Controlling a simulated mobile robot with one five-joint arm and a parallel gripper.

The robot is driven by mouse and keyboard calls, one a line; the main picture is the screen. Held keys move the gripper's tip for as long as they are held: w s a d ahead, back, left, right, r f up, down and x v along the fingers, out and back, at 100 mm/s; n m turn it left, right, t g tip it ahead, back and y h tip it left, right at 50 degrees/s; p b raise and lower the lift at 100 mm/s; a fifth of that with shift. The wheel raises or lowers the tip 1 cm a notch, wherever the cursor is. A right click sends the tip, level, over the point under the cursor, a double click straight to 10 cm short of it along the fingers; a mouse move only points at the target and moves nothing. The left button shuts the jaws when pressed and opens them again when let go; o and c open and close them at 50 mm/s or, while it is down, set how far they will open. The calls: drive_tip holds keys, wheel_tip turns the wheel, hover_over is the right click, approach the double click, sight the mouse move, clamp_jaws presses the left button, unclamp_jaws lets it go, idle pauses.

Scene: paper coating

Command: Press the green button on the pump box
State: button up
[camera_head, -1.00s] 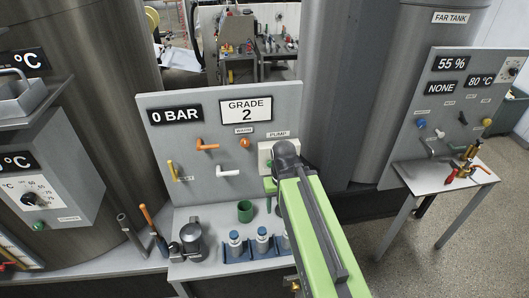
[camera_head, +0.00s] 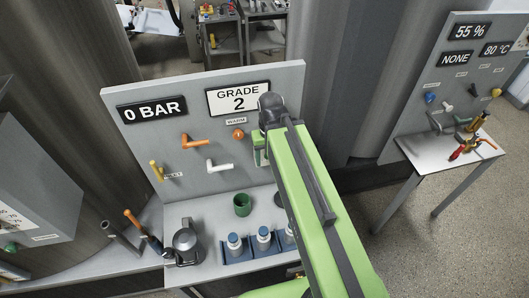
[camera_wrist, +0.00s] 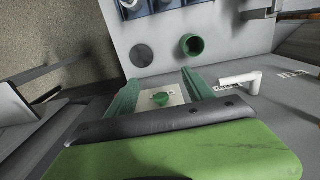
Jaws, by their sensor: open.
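The pump box is a small cream box (camera_wrist: 176,95) on the grey panel, with a round green button (camera_wrist: 161,98) on its face. In the wrist view the box and button show between the two green fingers of my gripper (camera_wrist: 162,94). The gripper is open and empty, facing the box. The gap between fingertips and button is hard to judge. In the head view my arm covers most of the pump box, and the button is hidden.
The grey panel (camera_head: 140,85) carries a white lever (camera_head: 220,166), an orange lever (camera_head: 195,141), and an orange knob (camera_head: 238,134). A green cup (camera_head: 242,206), a metal pot (camera_head: 186,243) and blue-capped bottles (camera_head: 263,236) stand on the bench below. A second panel stands at right.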

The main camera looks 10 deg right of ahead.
drive_tip(key=shift+s+d+r, duration=0.1)
drive_tip(key=shift+s, duration=0.05)
drive_tip(key=shift+c, duration=0.3)
drive_tip(key=shift+w, duration=0.35)
drive_tip(key=c, duration=0.7)
drive_tip(key=shift+s, duration=0.2)
drive_tip(key=c, duration=0.5)
drive_tip(key=shift+d, duration=0.1)
clamp_jaws()
